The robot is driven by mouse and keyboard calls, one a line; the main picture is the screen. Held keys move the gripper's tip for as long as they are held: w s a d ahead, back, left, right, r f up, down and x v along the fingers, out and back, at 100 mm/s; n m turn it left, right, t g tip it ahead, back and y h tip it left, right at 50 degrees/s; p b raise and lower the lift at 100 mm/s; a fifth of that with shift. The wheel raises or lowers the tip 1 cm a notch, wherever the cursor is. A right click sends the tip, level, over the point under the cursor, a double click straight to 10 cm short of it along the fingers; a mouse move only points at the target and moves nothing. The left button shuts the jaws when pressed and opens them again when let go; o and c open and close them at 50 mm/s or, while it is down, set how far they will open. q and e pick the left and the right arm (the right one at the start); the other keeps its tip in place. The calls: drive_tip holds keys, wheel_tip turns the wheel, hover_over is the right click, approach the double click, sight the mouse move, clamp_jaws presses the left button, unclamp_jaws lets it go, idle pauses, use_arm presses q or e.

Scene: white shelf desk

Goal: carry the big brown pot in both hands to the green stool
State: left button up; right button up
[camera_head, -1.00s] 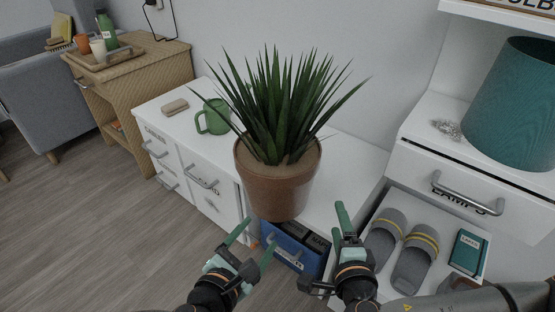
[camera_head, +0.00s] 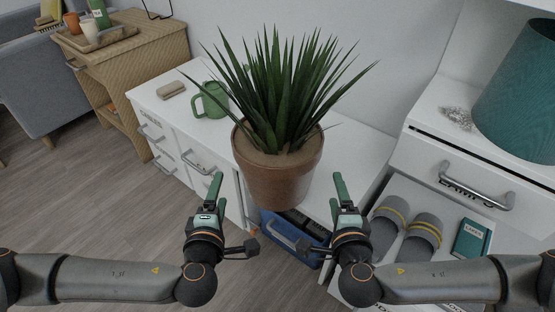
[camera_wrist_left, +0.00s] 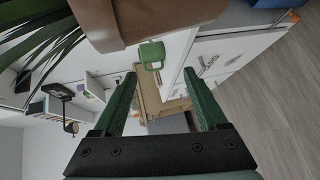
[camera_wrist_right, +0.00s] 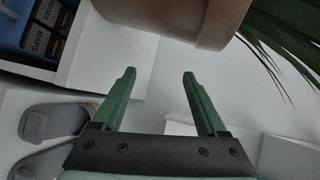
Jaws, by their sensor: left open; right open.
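The big brown pot (camera_head: 277,178) holds a spiky green plant (camera_head: 282,95) and stands upright on the white desk top (camera_head: 345,165). My left gripper (camera_head: 214,188) is open and empty, on the near left side of the pot. My right gripper (camera_head: 338,188) is open and empty, to the right of the pot. Part of the pot shows at the top of the left wrist view (camera_wrist_left: 98,22) and the top of the right wrist view (camera_wrist_right: 180,18), outside both pairs of fingers. No green stool is in view.
A green mug (camera_head: 211,100) and a tan block (camera_head: 171,90) sit on the desk left of the pot. A blue crate (camera_head: 290,240) is below. A teal lampshade (camera_head: 519,95) stands further right.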

drive_tip(key=x, duration=1.2)
drive_tip(key=shift+w+a+f, duration=0.1)
drive_tip(key=shift+w+a, duration=0.1)
use_arm(q)
drive_tip(key=d+x, duration=0.1)
drive_tip(key=x, duration=1.1)
drive_tip(key=shift+d, duration=0.3)
use_arm(e)
drive_tip(key=shift+a, duration=0.5)
use_arm(q)
drive_tip(key=shift+w, duration=0.15)
use_arm(e)
drive_tip(key=shift+a, duration=0.1)
